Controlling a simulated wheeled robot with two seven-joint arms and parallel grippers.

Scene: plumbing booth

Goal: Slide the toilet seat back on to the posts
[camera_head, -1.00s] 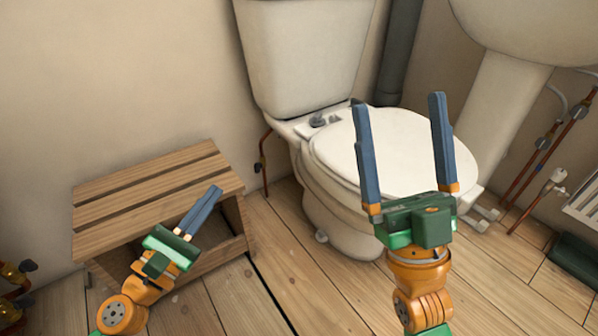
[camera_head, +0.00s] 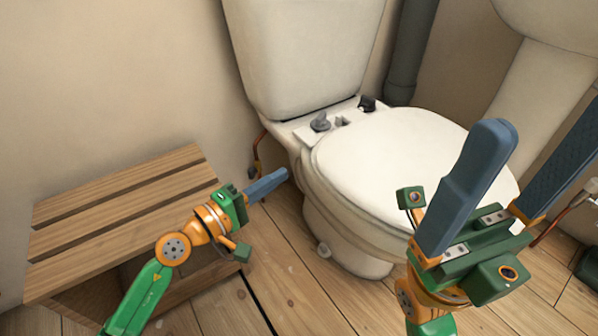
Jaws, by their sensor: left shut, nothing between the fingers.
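The white toilet seat (camera_head: 395,155), lid down, lies on the toilet bowl (camera_head: 335,225). Two dark posts stand on the ledge behind it, the left post (camera_head: 320,122) and the right post (camera_head: 367,104). A gap shows between the seat's back edge and the posts. My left gripper (camera_head: 285,173) is shut and empty, its fingertips just left of the seat's left edge; I cannot tell whether they touch it. My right gripper (camera_head: 545,140) is wide open and empty, high in front of the seat at the right, and hides part of the seat's front.
A slatted wooden step (camera_head: 120,215) stands at the left under my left arm. The cistern (camera_head: 305,60) rises behind the seat. A dark pipe (camera_head: 408,55) and the basin pedestal (camera_head: 530,90) stand at the right.

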